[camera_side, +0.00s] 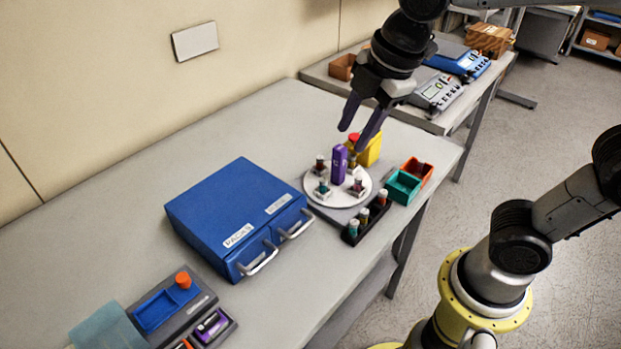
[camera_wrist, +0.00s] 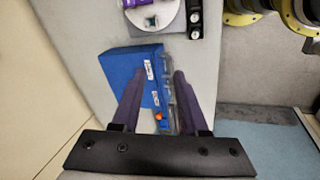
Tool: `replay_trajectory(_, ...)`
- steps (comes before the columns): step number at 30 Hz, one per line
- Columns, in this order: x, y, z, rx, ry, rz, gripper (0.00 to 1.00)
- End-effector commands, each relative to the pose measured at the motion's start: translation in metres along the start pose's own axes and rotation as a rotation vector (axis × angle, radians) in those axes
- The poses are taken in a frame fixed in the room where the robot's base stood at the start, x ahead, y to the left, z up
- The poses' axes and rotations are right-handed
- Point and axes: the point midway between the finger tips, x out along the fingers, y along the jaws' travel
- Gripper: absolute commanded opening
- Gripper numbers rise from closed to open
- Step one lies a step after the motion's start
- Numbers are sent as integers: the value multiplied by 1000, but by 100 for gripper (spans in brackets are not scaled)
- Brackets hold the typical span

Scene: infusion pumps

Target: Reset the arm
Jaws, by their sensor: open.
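My gripper (camera_side: 353,138) is in the upper middle of the side view, raised above the table. Its two dark purple fingers point down and stand apart, with nothing visible between them. In this view the fingertips overlap the area just behind a white round turntable (camera_side: 323,198); the exact height above it is hard to tell. In the wrist view the fingers of my gripper (camera_wrist: 158,74) are also spread and empty, with the blue drawer box (camera_wrist: 126,66) seen beyond and between them.
The turntable carries a purple block (camera_side: 339,165) and several small vials. Near it are a yellow container (camera_side: 369,150), a black vial rack (camera_side: 365,222), a teal bin (camera_side: 403,188) and an orange bin (camera_side: 417,171). The blue drawer box (camera_side: 232,205) stands left; the table behind it is clear.

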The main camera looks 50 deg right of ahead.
Motion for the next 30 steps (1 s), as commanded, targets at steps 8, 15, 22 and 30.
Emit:
replay_trajectory(8,-24,-75,86,835,83,160,44)
replay_trajectory(15,-4,-104,93,1226,116,129,44)
replay_trajectory(22,-5,-102,92,1307,127,127,44)
replay_trajectory(30,-5,-102,92,1304,126,127,44)
